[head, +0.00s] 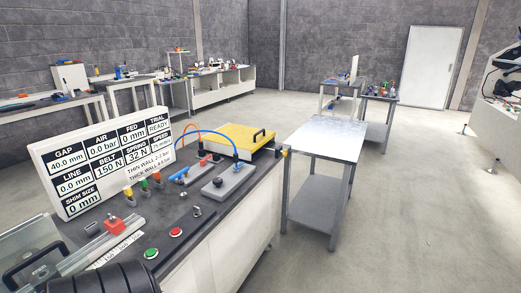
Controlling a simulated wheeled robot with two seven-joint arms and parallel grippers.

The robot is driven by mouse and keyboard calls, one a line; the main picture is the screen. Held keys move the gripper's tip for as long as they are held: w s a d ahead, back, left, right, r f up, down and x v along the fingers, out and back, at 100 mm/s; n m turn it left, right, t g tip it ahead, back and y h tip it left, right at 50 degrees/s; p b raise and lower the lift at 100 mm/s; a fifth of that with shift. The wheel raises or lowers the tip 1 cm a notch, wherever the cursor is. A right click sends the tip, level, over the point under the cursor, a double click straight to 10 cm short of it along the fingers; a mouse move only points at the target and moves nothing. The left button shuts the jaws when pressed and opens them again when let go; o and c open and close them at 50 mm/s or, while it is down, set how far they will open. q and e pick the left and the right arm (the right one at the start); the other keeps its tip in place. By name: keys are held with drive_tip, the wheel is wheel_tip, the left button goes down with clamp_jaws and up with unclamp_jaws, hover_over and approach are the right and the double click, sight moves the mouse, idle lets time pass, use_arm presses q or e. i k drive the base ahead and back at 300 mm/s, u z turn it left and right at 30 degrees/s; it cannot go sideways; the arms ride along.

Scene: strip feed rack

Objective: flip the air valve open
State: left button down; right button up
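On the dark bench top (165,222), a blue hose (213,133) and an orange hose (172,129) arch over small fittings. Near them are a blue lever-like part (188,174), a grey block with a black knob (228,183) and a red-topped part (206,160). I cannot tell for sure which of these is the air valve. The white display board (105,160) reads AIR 0.0 bar and TRIAL READY. Neither gripper's fingers show. A dark ribbed cylinder at the bottom left, probably part of my arm, covers the bench's near corner.
A yellow plate with a black handle (240,140) lies at the bench's far end. A green button (151,253) and a red button (176,232) sit near the front edge. A bare metal table (325,138) stands to the right, with open floor beyond.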

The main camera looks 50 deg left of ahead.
sight(202, 163)
drive_tip(key=u, duration=0.05)
drive_tip(key=i, duration=1.15)
drive_tip(key=u, duration=1.2)
drive_tip(key=i, duration=0.85)
drive_tip(key=u, duration=0.85)
